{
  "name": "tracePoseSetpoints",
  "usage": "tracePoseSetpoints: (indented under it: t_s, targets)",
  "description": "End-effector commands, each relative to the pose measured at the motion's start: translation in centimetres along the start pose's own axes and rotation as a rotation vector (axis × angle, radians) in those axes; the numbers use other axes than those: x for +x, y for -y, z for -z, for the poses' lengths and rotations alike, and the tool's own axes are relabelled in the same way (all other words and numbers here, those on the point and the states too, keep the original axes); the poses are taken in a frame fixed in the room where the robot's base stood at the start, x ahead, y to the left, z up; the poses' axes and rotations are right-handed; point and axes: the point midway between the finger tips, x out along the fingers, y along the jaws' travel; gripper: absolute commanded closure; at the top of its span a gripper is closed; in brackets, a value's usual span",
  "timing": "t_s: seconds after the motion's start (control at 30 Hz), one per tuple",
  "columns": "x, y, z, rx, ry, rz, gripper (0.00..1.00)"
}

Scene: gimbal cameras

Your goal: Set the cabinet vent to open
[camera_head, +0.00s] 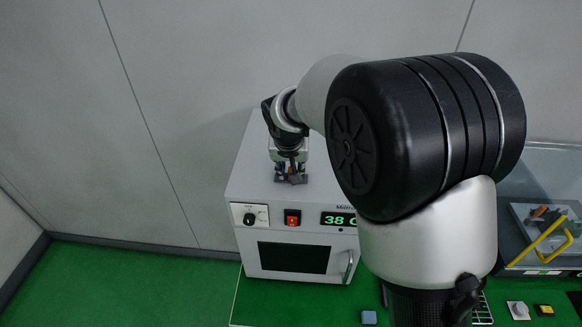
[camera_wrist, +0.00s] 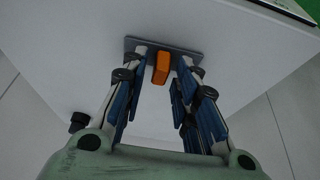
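The cabinet (camera_head: 285,197) is a pale grey box with a dark front window, standing on the green surface. The vent plate (camera_wrist: 190,52) is a dark grey strip on the cabinet's top, with an orange vent lever (camera_wrist: 161,68) standing up from it. In the head view the orange lever (camera_head: 294,179) is small and partly covered. My gripper (camera_head: 290,172) points down at the cabinet top. In the wrist view my gripper (camera_wrist: 162,75) is open, with one blue-padded finger on each side of the lever. Gaps show on both sides of the lever. Any vent markings are unreadable.
The cabinet front carries a dial (camera_head: 249,218), a red switch (camera_head: 292,218), a green display (camera_head: 339,219) and a door handle (camera_head: 348,267). A glass-walled device with a yellow handle (camera_head: 541,241) stands at the right. Walls rise behind the cabinet.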

Motion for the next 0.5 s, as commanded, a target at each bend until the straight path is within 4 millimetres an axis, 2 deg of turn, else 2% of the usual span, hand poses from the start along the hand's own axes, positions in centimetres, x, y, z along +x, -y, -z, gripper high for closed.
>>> tracePoseSetpoints:
  t_s: [0.03,0.33,0.5]
  targets:
    - [-0.02,0.0,0.0,0.0,0.0,0.0,0.79]
    - [-0.03,0.0,0.0,0.0,0.0,0.0,0.99]
    - [-0.03,0.0,0.0,0.0,0.0,0.0,1.0]
